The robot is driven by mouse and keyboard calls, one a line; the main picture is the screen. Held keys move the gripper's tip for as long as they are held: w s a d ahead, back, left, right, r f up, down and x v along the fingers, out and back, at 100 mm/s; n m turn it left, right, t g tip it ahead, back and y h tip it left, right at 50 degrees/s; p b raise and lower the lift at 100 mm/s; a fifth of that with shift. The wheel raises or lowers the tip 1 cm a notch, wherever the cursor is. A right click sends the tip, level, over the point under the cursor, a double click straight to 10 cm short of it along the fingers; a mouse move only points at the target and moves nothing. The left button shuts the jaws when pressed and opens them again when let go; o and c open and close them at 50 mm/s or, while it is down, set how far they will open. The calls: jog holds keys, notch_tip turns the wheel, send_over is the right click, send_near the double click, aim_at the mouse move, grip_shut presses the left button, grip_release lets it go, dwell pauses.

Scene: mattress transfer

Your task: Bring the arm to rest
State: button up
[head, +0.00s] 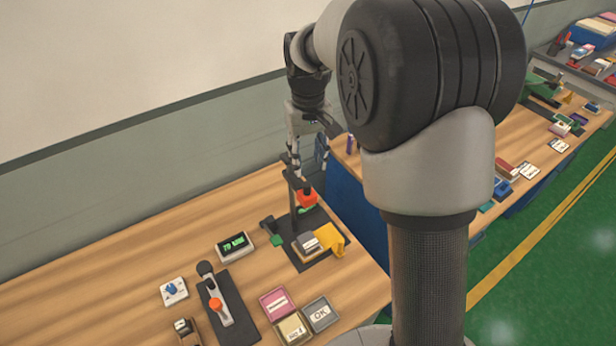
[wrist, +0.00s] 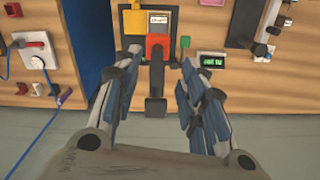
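My gripper (head: 309,165) points down above a black stand (head: 292,212) near the right end of the wooden bench. In the wrist view my gripper (wrist: 160,62) has its two fingers spread apart with nothing held between them. An orange-red block (head: 307,198) on the stand lies just below the fingertips. It also shows beyond the fingertips in the wrist view (wrist: 158,42). The exact gap between block and fingers is hard to judge. My arm reaches out and bends down to the gripper.
On the stand are a yellow piece (head: 331,238) and a grey labelled block (head: 306,243). A green-lit display (head: 235,246), a lever device (head: 217,300) and labelled bins (head: 292,327) stand nearby. A blue-sided bench (head: 352,200) adjoins on the right. The bench's left part is clear.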

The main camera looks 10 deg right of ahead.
jog(key=s+r+t+b, duration=0.35)
jog(key=s+b, duration=0.35)
jog(key=s, duration=0.7)
jog(key=s+f+m+t+b, duration=0.1)
jog(key=s+f+b, duration=0.3)
jog(key=s, duration=0.8)
notch_tip(320, 180, down, 2)
jog(key=shift+s+f, duration=0.2)
jog(key=shift+s, duration=0.05)
